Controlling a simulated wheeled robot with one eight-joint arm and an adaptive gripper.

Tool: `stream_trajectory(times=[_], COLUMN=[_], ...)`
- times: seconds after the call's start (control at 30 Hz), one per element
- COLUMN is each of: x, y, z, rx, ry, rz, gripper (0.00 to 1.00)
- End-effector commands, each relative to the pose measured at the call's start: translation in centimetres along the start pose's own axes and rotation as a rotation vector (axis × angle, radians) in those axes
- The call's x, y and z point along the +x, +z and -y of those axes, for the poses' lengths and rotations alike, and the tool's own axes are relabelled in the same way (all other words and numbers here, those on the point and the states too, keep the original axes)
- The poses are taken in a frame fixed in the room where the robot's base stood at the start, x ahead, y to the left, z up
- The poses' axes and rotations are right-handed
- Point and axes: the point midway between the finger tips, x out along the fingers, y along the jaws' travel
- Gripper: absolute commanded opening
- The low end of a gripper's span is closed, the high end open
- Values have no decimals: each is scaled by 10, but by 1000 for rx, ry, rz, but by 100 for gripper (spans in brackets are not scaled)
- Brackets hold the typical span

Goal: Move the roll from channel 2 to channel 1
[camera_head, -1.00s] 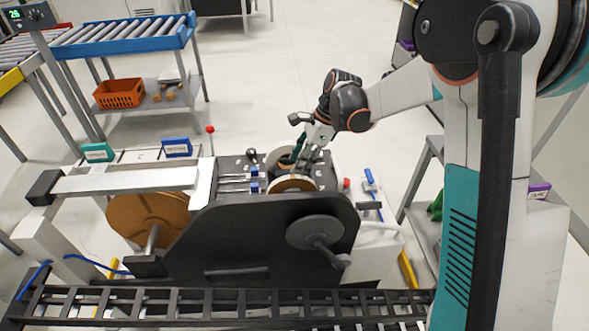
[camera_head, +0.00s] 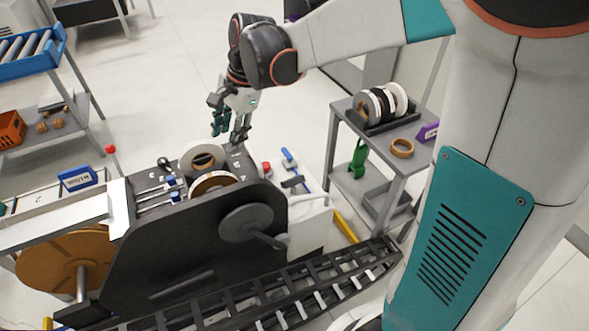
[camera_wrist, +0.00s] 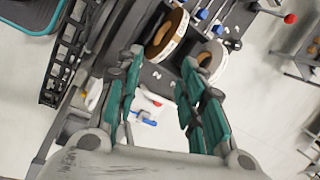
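Two rolls sit side by side in the top of the black machine (camera_head: 140,258). The rear roll (camera_head: 202,157) is white with a pale core; in the wrist view this roll (camera_wrist: 213,58) is beside a mark that reads like 2. The front roll (camera_head: 212,184) has a white edge and brown inside; in the wrist view this roll (camera_wrist: 167,35) is beside a mark that reads like 1. My gripper (camera_head: 230,134) is behind and above the machine, apart from both rolls. In the wrist view my gripper (camera_wrist: 162,58) has spread fingers with nothing held between them.
A cart (camera_head: 345,108) at the right carries a rack of several rolls and a loose brown roll (camera_head: 402,148). A large brown disc (camera_head: 65,262) is at the machine's left. A black slatted track (camera_head: 290,295) runs along the front. Floor behind the machine is clear.

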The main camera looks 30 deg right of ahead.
Motion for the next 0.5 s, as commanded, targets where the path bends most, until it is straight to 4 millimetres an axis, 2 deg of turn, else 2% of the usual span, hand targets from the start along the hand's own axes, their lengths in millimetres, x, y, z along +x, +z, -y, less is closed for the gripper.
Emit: stream_trajectory(times=[0.03, 0.2, 0.5], x=[-12, -41, -75], y=[4, 12, 22], z=[-12, -45, -109], rx=[-56, -263, -634], ry=[-13, -55, -86], rz=[-23, -105, -269], gripper=[36, 36, 36])
